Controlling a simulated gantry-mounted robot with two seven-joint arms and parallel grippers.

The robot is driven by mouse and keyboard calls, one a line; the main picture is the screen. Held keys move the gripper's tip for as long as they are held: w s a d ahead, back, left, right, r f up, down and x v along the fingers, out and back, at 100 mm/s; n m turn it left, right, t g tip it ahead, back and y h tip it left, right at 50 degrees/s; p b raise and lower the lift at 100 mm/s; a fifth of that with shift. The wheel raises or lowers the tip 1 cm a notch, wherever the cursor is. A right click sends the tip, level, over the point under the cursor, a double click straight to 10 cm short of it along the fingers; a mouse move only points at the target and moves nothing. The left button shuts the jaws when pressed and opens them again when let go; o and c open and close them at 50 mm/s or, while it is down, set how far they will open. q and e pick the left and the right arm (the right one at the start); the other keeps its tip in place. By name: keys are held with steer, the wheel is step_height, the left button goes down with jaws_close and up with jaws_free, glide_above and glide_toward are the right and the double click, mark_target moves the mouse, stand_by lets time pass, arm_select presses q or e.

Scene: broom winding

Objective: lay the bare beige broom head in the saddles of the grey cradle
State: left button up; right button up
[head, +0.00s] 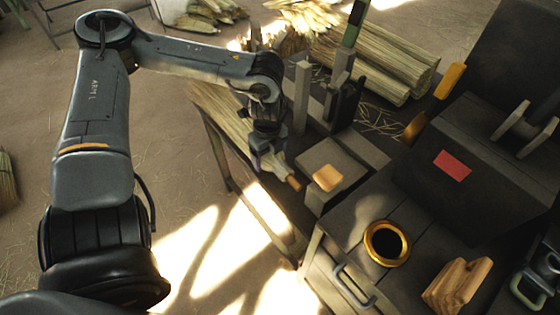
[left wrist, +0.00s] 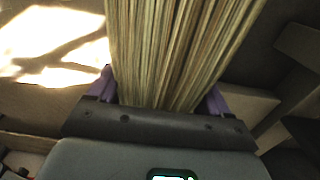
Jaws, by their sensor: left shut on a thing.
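The bare beige broom head (head: 232,122) is a long bundle of straw running from the upper left down to a brown tip near the table edge. My left gripper (head: 267,160) is shut around it close to that tip. In the left wrist view the straw (left wrist: 180,45) fills the space between the purple fingers (left wrist: 162,88). Grey uprights (head: 302,98) and a low grey block (head: 345,158) stand just right of the gripper; they look like the cradle, but its saddles cannot be made out clearly. The bundle's contact with anything below is hidden.
Large straw bundles (head: 385,65) lie behind the uprights. To the right are a dark box with a red label (head: 452,165), a brass ring (head: 387,243), a wooden block (head: 458,284) and an orange handle (head: 449,82). Open floor lies at the left.

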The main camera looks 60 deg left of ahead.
arm_select(q)
steer(key=shift+w+a, duration=0.2)
steer(key=shift+w, duration=0.75)
steer(key=shift+w+b, duration=0.2)
steer(key=shift+b, duration=0.15)
steer(key=shift+w+a+f+b, duration=0.15)
steer(key=shift+w+f+b, duration=0.7)
steer(key=shift+f+b, duration=0.2)
steer(key=shift+f, duration=0.35)
steer(key=shift+s+f, duration=0.1)
steer(key=shift+f, duration=0.05)
steer(key=o, duration=1.2)
